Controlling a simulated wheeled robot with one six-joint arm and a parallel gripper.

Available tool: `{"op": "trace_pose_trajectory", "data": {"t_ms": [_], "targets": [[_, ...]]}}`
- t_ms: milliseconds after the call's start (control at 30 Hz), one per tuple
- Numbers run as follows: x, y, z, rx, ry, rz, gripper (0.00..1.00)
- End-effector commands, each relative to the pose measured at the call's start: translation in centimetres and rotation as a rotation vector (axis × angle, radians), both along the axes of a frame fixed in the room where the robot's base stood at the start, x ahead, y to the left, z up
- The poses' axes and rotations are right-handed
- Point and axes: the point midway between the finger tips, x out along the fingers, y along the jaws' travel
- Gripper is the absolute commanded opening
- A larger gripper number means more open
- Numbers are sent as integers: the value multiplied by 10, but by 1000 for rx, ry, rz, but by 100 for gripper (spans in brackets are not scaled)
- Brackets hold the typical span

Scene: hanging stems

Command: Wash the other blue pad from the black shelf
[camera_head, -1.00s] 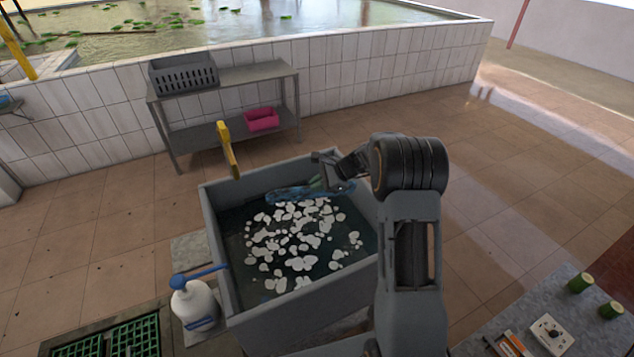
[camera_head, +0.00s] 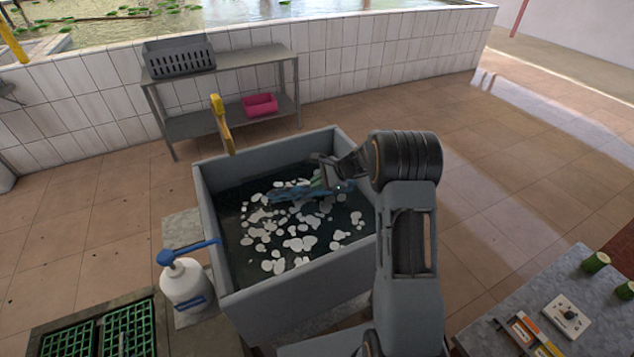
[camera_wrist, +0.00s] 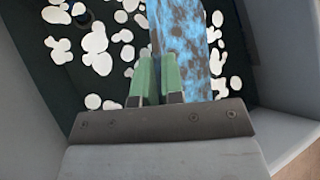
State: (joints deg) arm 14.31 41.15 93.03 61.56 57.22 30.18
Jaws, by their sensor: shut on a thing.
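The blue pad (camera_head: 288,193), mottled with dark patches, lies low in the grey basin (camera_head: 262,312) among white foam patches, seemingly at or in the dark water. In the wrist view the pad (camera_wrist: 186,30) runs away from my gripper between the basin walls. My gripper (camera_head: 322,180) reaches into the basin from the right. Its green fingers (camera_wrist: 158,75) are shut on the near end of the pad, and the grip itself is partly hidden. I cannot make out a black shelf for certain.
A white pump bottle (camera_head: 184,285) with a blue top stands left of the basin. A yellow spout (camera_head: 222,125) rises at its back edge. A grey rack (camera_head: 230,65) behind holds a grey crate and a pink tray. A table (camera_head: 535,285) with small items is at lower right.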

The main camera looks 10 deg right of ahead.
Motion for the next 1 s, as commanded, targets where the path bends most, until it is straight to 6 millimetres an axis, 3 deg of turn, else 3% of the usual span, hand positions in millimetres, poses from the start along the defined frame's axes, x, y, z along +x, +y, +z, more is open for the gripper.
{"op": "trace_pose_trajectory", "data": {"t_ms": [33,600,1000], "targets": [[0,0,-10,0,0,0,0],[0,0,-70,0,0,0,0],[0,0,-103,0,0,0,0]]}}
